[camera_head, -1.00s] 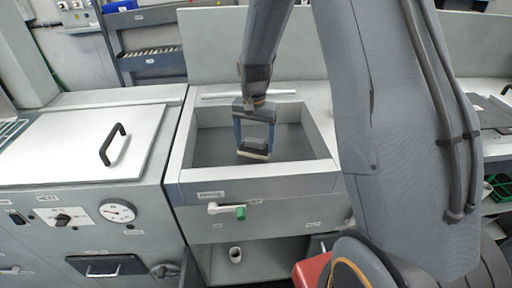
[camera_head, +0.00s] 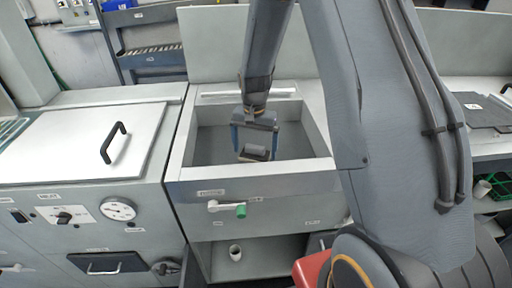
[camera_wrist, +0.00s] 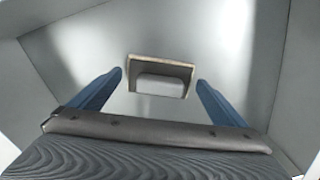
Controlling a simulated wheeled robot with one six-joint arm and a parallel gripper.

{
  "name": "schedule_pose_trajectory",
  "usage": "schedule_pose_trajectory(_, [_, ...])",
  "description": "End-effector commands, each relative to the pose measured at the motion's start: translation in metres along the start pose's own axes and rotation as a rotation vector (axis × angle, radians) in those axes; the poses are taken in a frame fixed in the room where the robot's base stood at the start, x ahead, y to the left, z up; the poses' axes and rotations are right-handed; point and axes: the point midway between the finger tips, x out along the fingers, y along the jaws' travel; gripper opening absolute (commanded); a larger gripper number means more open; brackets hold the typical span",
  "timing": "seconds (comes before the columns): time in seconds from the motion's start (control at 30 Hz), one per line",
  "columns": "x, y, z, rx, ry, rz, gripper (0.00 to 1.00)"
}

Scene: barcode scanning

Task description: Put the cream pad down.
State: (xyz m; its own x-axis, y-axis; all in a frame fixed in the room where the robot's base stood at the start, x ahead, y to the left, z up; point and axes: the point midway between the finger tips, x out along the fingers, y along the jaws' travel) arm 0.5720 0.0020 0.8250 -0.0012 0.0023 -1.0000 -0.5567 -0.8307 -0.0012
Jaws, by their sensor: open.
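The cream pad (camera_wrist: 160,64) lies on the floor of the grey basin, with its grey grip block (camera_wrist: 160,84) on top, in the wrist view. My gripper (camera_wrist: 160,82) is open, with its blue fingers to the left and right of the pad and a clear gap on each side. In the head view my gripper (camera_head: 255,147) is down inside the basin (camera_head: 205,151), and the pad (camera_head: 253,158) shows below and between the fingers, partly hidden.
The basin walls stand around the gripper on all sides. A lever with a green knob (camera_head: 240,211) is on the basin's front. A white lidded unit with a black handle (camera_head: 113,143) stands at the left.

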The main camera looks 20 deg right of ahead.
Motion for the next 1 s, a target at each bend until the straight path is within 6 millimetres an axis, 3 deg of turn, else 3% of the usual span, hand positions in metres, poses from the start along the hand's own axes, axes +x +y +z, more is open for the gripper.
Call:
schedule_pose_trajectory(0.27, [-0.018,-0.001,-0.001,0.0,0.003,-0.002,0.96])
schedule_pose_trajectory(0.7, [-0.1,-0.001,-0.001,0.0,0.004,-0.003,0.96])
schedule_pose_trajectory(1.0, [-0.123,0.0,0.0,0.0,0.0,0.0,0.96])
